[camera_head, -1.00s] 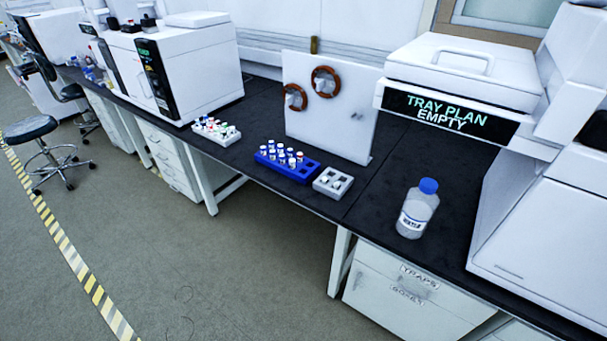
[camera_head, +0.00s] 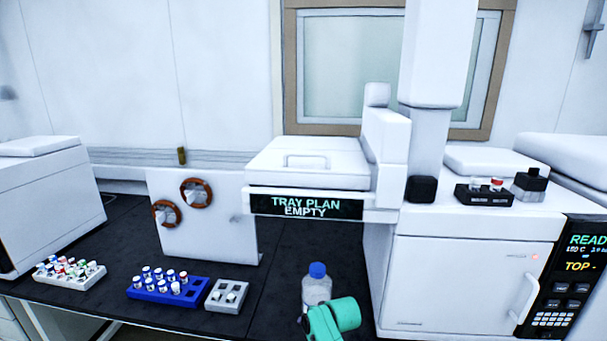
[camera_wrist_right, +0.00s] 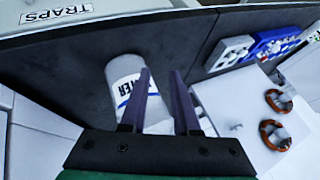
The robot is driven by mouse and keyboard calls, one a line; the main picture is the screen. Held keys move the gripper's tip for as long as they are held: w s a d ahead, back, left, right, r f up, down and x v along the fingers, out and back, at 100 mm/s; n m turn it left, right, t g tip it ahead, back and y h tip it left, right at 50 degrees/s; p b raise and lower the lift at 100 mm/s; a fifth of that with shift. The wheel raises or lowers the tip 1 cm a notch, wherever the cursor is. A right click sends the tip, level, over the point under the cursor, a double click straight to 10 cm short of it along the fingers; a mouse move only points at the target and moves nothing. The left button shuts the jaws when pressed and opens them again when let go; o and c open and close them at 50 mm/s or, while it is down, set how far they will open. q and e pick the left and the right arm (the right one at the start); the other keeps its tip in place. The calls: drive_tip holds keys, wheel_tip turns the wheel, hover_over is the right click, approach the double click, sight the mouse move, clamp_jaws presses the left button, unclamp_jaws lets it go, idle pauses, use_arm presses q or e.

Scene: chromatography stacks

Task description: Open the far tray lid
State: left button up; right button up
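The tray lid (camera_head: 265,166) is a white slab with a raised handle (camera_head: 306,161), lying closed in the head view. A dark sign below it (camera_head: 307,206) reads "TRAY PLAN EMPTY". My right gripper (camera_wrist_right: 161,73) is open in the right wrist view, its two dark fingers apart with nothing held between them. The white labelled bottle (camera_wrist_right: 122,72) lies behind and beside the fingers; contact cannot be told. In the head view, a green part of my right arm shows low, in front of the bottle (camera_head: 316,285), well below the lid. My left gripper is not in view.
A white panel with two copper-coloured rings (camera_head: 225,225) stands left of the tray. A blue vial rack (camera_head: 195,296) and a grey block (camera_head: 222,303) sit before it. A tall white column (camera_head: 429,140) and instrument (camera_head: 455,285) stand right.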

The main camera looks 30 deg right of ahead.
drive_tip(key=d+r+m+t, duration=0.1)
drive_tip(key=r+m, duration=0.1)
drive_tip(key=r, duration=1)
drive_tip(key=s+d+r+m+t+p, duration=0.1)
drive_tip(key=d+r+m+t, duration=0.1)
drive_tip(key=r, duration=1)
drive_tip(key=s+d+r+m+t, duration=0.1)
drive_tip(key=d+r+t, duration=0.1)
drive_tip(key=r, duration=1)
drive_tip(key=shift+s+m+y, duration=0.1)
drive_tip(key=shift+m+y, duration=0.2)
drive_tip(key=shift+m, duration=0.1)
drive_tip(key=m+t+y, duration=0.1)
drive_tip(key=m+t, duration=0.3)
approach(309, 154)
drive_tip(key=s, duration=0.3)
drive_tip(key=shift+g, duration=0.3)
drive_tip(key=w+p, duration=0.2)
drive_tip(key=w, duration=0.2)
drive_tip(key=w+a+p, duration=0.1)
drive_tip(key=w+p, duration=0.2)
drive_tip(key=w, duration=0.2)
drive_tip(key=w+f+p, duration=0.1)
drive_tip(key=w+p, duration=0.1)
drive_tip(key=w, duration=0.2)
drive_tip(key=shift+w+a, duration=0.15)
drive_tip(key=shift+w, duration=0.05)
drive_tip(key=shift+w+f, duration=0.15)
drive_tip(key=shift+w, duration=0.1)
clamp_jaws()
